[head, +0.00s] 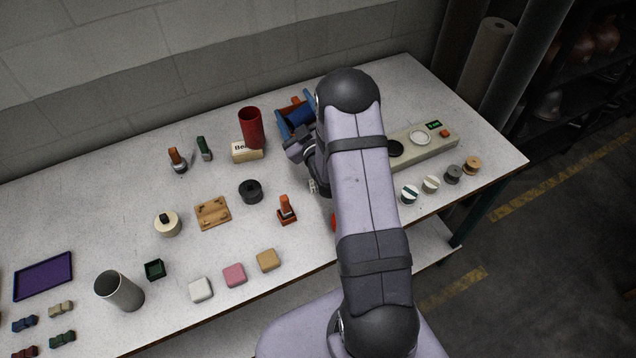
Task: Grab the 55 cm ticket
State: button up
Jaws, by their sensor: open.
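My gripper (304,155) is over the middle of the table, largely hidden behind my arm. It is open, but its fingertips are hard to make out. A small pale piece (312,186) with dark marks shows just below the gripper, at the left edge of my arm. It could be a ticket, but no 55 cm marking is readable. Whether the gripper touches it cannot be told.
A red cylinder (251,126), a blue roll on a stand (299,117) and an orange-and-dark stamp (287,210) stand close to the gripper. A long grey-beige device (437,147) lies to the right. Small coloured blocks line the front edge. The table's left back is clear.

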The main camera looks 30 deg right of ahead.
jog(key=s+f+m+g, duration=0.1)
jog(key=s+f+m, duration=0.1)
jog(key=s+f, duration=0.2)
jog(key=s+f+m+g, duration=0.2)
jog(key=s+f, duration=0.2)
jog(key=s, duration=0.4)
jog(key=s+a+f+m+g+p, duration=0.1)
jog(key=s+f+m+g, duration=0.1)
jog(key=s+f, duration=0.2)
jog(key=shift+s+f+m, duration=0.1)
jog(key=shift+s+m, duration=0.3)
jog(key=shift+s, duration=1.05)
jog(key=shift+p+x, duration=0.9)
jog(key=shift+x, duration=1.6)
jog(key=c, duration=1.1)
